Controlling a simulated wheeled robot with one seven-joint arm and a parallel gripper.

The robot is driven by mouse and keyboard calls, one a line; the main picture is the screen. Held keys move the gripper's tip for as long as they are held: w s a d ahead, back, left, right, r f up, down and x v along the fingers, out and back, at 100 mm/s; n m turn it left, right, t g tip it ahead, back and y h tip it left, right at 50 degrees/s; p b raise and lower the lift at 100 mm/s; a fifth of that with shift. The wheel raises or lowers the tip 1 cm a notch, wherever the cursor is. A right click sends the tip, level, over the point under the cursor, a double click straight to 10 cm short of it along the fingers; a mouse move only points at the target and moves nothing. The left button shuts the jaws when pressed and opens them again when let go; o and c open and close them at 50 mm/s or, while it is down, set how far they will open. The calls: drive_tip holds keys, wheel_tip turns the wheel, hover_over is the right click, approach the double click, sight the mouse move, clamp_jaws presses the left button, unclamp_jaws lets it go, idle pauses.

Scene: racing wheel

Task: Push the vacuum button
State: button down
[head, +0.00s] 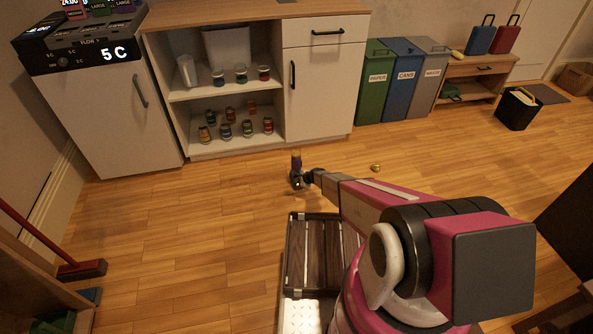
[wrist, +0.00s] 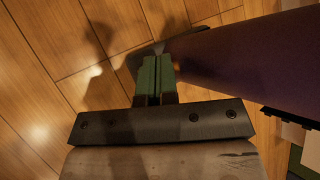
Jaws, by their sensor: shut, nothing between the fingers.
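A small upright purple object (head: 296,161), which looks like the vacuum, stands on the floor in front of the cabinet in the head view. In the wrist view its large purple body (wrist: 245,52) fills the upper right, with a grey part behind the fingertips. My gripper (wrist: 157,62) is shut with its green fingers together and nothing between them. The fingertips are close to the vacuum's grey part; I cannot tell whether they touch it. In the head view my gripper (head: 305,180) is beside the vacuum's lower part. I cannot make out the button.
A cabinet (head: 325,65) with jars stands behind the vacuum. Green, blue and grey bins (head: 402,80) stand to its right. A small round yellowish object (head: 375,168) lies on the floor. A red broom (head: 82,269) is at the left. The wooden floor around the vacuum is mostly clear.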

sight(296, 170)
drive_tip(key=shift+f, duration=0.1)
idle(0.5)
drive_tip(key=shift+f, duration=0.35)
idle(0.3)
drive_tip(key=shift+r, duration=0.5)
drive_tip(key=shift+r, duration=3)
